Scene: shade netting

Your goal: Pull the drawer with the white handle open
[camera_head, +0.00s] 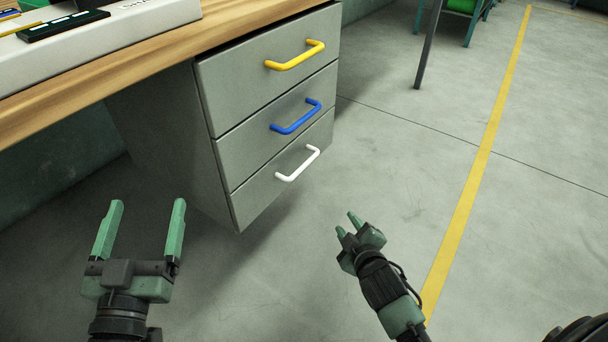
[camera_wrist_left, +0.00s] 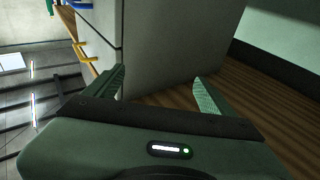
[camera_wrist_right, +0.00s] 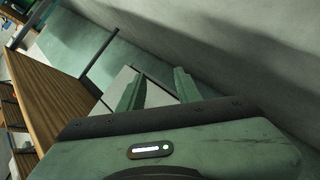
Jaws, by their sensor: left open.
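The bottom drawer (camera_head: 252,196) of the grey cabinet has a white handle (camera_head: 297,165). Its front looks flush with the drawers above, so it stands closed. My left gripper (camera_head: 147,203) is wide open and empty, to the left of the drawer front, near the cabinet's side. In the left wrist view its fingers (camera_wrist_left: 160,82) show apart with the cabinet side behind. My right gripper (camera_head: 346,222) is partly open and empty, below and to the right of the white handle, apart from it. Its fingers also show in the right wrist view (camera_wrist_right: 157,80).
Above are a drawer with a blue handle (camera_head: 297,118) and one with a yellow handle (camera_head: 296,55). The wooden desk top (camera_head: 130,62) overhangs at left, carrying a pale tray (camera_head: 110,36). The floor right of the cabinet is clear, with a yellow line (camera_head: 480,165).

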